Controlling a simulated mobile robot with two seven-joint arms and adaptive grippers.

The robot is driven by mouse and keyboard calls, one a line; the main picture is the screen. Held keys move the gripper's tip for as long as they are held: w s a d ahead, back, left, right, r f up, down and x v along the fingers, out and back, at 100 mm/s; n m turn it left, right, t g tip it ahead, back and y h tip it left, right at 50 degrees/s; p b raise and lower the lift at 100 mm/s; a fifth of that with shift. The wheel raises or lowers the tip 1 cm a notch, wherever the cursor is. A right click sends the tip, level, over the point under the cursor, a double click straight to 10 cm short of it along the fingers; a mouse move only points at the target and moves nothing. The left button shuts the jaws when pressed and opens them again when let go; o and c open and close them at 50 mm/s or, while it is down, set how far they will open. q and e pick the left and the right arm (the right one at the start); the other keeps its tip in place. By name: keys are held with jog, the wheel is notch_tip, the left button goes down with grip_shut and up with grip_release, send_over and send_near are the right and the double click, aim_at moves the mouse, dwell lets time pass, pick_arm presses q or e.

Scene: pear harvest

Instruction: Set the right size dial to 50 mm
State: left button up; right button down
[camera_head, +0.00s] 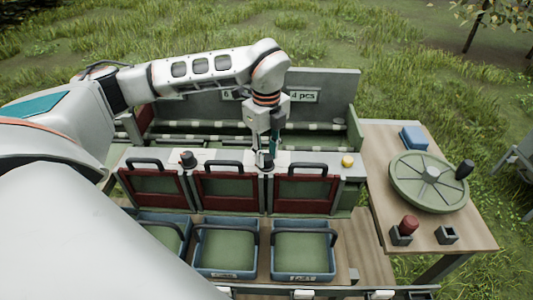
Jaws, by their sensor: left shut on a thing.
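Two dark size dials stand on the pale ledge of the machine. The left dial (188,160) is uncovered, and the right dial (267,163) is at the middle of the ledge. My left gripper (267,151) points down over the right dial and is shut on it, its fingers hiding the upper part. The dial's setting and any scale marks are too small to read. My right gripper is not in view.
A yellow button (347,161) sits at the ledge's right end. Red-framed green flaps (225,189) with black handles are below, above blue-rimmed crates (303,277). A wooden table (385,165) at right carries a green turntable (415,196), a blue block (414,137) and small dark holders (446,236).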

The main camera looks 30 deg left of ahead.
aim_at(266, 156)
pick_arm(q)
jog(key=shift+n, duration=0.3)
jog(key=o, duration=1.1)
notch_tip(266, 156, up, 12)
dwell(0.6)
